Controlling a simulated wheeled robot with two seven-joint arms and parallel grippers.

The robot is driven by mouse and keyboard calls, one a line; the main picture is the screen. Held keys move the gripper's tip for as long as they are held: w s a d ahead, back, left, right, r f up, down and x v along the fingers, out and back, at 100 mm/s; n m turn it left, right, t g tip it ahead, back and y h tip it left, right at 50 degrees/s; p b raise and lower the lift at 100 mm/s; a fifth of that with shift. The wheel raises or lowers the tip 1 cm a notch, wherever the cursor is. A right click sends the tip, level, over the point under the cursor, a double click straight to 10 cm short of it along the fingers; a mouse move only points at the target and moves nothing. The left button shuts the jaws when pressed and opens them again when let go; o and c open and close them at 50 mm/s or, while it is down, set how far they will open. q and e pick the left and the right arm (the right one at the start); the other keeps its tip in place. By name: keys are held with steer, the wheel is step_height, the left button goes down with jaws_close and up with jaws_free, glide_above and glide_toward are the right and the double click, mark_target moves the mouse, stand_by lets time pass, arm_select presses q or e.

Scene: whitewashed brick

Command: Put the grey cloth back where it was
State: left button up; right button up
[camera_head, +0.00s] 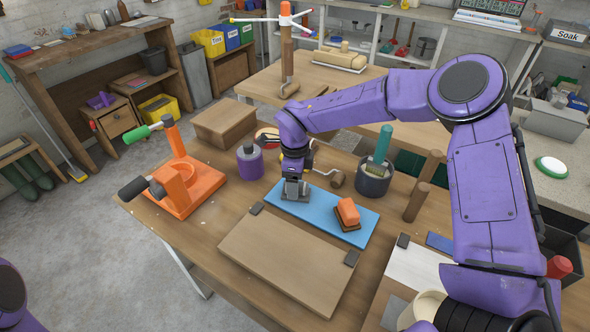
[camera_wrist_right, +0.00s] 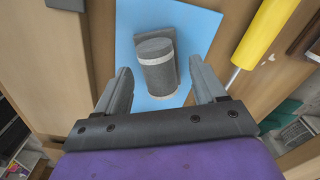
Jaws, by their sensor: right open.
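A grey roll with a pale band (camera_wrist_right: 155,72), which looks like the grey cloth, rests on the blue mat (camera_wrist_right: 205,30). It lies between the fingers of my right gripper (camera_wrist_right: 160,80), with visible gaps on both sides. The gripper is open and points down over the left part of the mat. In the head view my right gripper (camera_head: 292,190) largely hides the cloth on the blue mat (camera_head: 325,215). A grey flat piece shows behind the roll in the wrist view; I cannot tell if it is part of the cloth. My left gripper is out of view.
An orange block on a brown base (camera_head: 347,212) sits on the mat's right part. A wooden board (camera_head: 285,262) lies in front. Around stand a purple jar (camera_head: 250,164), a dark pot with a brush (camera_head: 373,184), an orange fixture (camera_head: 180,188) and a wooden post (camera_head: 417,203).

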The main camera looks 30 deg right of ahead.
step_height(320, 180, up, 11)
steer(key=shift+s, duration=0.1)
stand_by(0.3)
